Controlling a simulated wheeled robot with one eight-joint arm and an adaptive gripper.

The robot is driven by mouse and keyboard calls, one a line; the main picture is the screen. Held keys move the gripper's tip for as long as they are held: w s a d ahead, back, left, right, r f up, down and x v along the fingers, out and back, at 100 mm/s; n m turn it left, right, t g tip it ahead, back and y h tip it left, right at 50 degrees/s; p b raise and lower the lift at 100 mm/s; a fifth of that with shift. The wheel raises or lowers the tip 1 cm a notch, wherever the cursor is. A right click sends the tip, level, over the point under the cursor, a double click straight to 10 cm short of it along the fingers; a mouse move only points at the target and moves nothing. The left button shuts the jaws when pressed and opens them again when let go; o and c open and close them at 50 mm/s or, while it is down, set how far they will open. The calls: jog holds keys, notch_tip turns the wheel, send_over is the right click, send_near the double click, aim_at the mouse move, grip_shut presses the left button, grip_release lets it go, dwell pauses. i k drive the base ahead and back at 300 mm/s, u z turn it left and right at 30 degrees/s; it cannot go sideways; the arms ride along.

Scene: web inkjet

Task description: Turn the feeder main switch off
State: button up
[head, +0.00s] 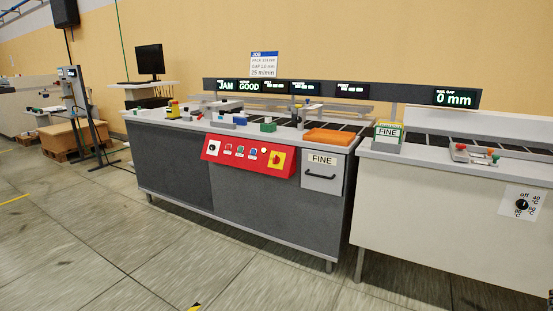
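A red control panel (246,170) slopes along the front of the grey machine. At its right end is a red rotary knob (276,159) on a yellow plate, the look of a main switch; no label naming it is readable, and its exact position is too small to tell. At the panel's left end is a black knob (212,148) on a white plate, with several coloured buttons between. A black dial (521,205) on a white plate, with "off" printed at its top left, is on the right-hand machine.
A drawer marked FINE (321,177) is right of the red panel. An orange tray (330,137) lies on the machine top. Displays above read JAM, GOOD and 0 mm. A gap separates the two machines. The floor in front (190,255) is clear.

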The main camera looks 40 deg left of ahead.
aim_at(275, 160)
jog(key=u, duration=0.05)
jog(key=k, duration=0.9)
jog(key=u, duration=1.65)
jog(key=i, duration=1)
jog(key=z, duration=0.05)
